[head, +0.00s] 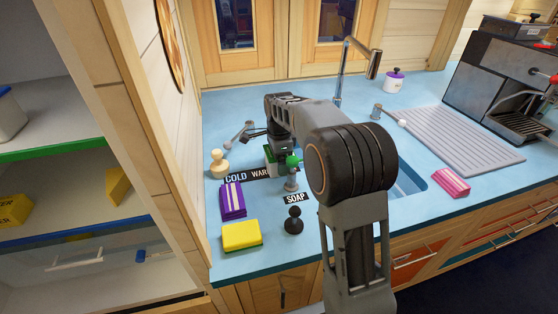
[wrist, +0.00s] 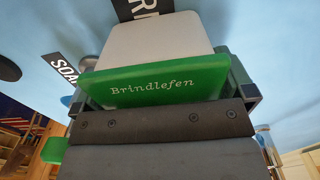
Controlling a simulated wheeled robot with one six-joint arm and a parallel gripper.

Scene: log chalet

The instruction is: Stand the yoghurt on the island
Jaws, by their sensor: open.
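A white item with a green side marked "Brindlefen" (wrist: 155,82) sits between the fingers of my gripper (wrist: 165,92) in the wrist view. It may be the yoghurt; the word yoghurt is not readable. In the head view my gripper (head: 277,148) is low over the blue counter, and a small green and white part of the item (head: 270,158) shows beneath it. My gripper is open, with a finger on each side of the item. My arm hides much of the item in the head view. I cannot make out the island.
The blue counter (head: 270,262) holds a purple pack (head: 232,201), a yellow sponge (head: 241,235), a black knobbed thing (head: 293,221) and a pale wooden knobbed thing (head: 219,164). The sink (head: 411,181), tap (head: 373,63) and drainboard (head: 455,138) lie right. Shelves (head: 60,215) stand left.

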